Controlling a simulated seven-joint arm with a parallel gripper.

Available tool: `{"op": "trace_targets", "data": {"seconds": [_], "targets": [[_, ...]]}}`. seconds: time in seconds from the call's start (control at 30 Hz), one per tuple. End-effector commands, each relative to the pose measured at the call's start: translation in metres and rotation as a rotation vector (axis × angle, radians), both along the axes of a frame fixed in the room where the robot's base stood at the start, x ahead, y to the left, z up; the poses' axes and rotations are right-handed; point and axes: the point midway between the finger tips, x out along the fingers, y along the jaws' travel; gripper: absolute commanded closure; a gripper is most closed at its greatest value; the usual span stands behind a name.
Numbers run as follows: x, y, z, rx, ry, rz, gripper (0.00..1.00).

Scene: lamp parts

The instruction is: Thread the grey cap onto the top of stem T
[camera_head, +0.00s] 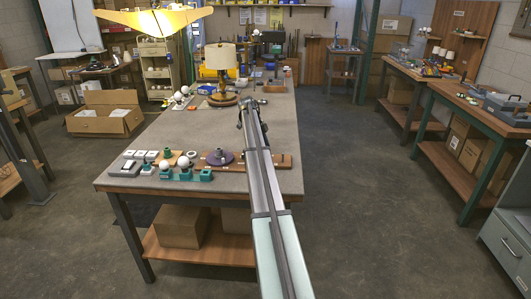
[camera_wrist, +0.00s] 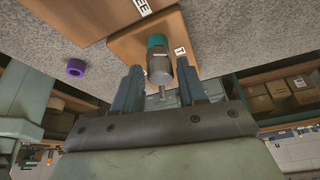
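The grey cap (camera_wrist: 159,69) is a dark grey cylinder in the wrist view. It sits end to end with a teal piece (camera_wrist: 156,41), which I take to be stem T, over a brown wooden board (camera_wrist: 185,25). A white label with a T (camera_wrist: 180,51) is beside it on the board. My gripper (camera_wrist: 160,66) has one finger on each side of the cap, close to its sides. I cannot tell whether the fingers touch it. How far the cap is on the teal piece is unclear. In the head view my arm hides this spot.
A purple ring (camera_wrist: 76,68) lies on the grey table to the left in the wrist view. In the head view, a purple disc (camera_head: 220,157), teal blocks (camera_head: 206,175) and white balls (camera_head: 183,162) crowd the bench's near end. A lamp (camera_head: 221,75) stands farther back.

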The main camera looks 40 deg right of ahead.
Motion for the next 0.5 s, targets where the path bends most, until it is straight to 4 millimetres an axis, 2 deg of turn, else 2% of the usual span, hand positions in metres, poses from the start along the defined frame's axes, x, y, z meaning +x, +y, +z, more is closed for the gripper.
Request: {"op": "trace_targets", "data": {"seconds": [0.03, 0.17, 0.5], "targets": [[-0.0003, -0.0001, 0.0001, 0.0, 0.0, 0.0, 0.53], [-0.0004, -0.0002, 0.0002, -0.001, 0.001, 0.001, 0.41], [0.0012, 0.0003, 0.0039, -0.001, 0.001, 0.001, 0.41]]}}
